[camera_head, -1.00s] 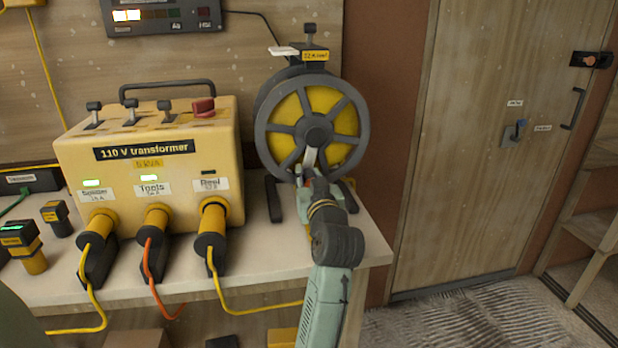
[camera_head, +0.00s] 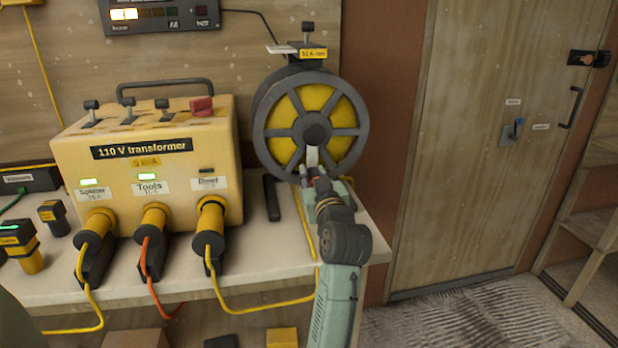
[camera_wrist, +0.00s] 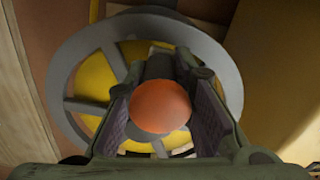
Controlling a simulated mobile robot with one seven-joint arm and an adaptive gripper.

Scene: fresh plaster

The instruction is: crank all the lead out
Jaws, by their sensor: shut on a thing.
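The cable reel (camera_head: 341,112) stands upright at the right end of the bench, with a grey spoked rim and yellow behind the spokes. Its crank arm (camera_head: 312,158) points down from the hub. My gripper (camera_head: 311,178) is at the low end of the crank. In the wrist view my gripper (camera_wrist: 167,115) is shut on the orange-ended crank handle (camera_wrist: 161,106), with a finger on each side. The yellow lead (camera_head: 262,308) hangs in a loop from the Reel socket's plug (camera_head: 209,228) and runs up beside my arm to the reel.
The yellow 110 V transformer (camera_head: 150,170) stands left of the reel, with several plugs in its front. A panel (camera_head: 160,16) is on the wall above. A wooden door (camera_head: 470,150) is to the right. A yellow block (camera_head: 282,338) lies below the bench edge.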

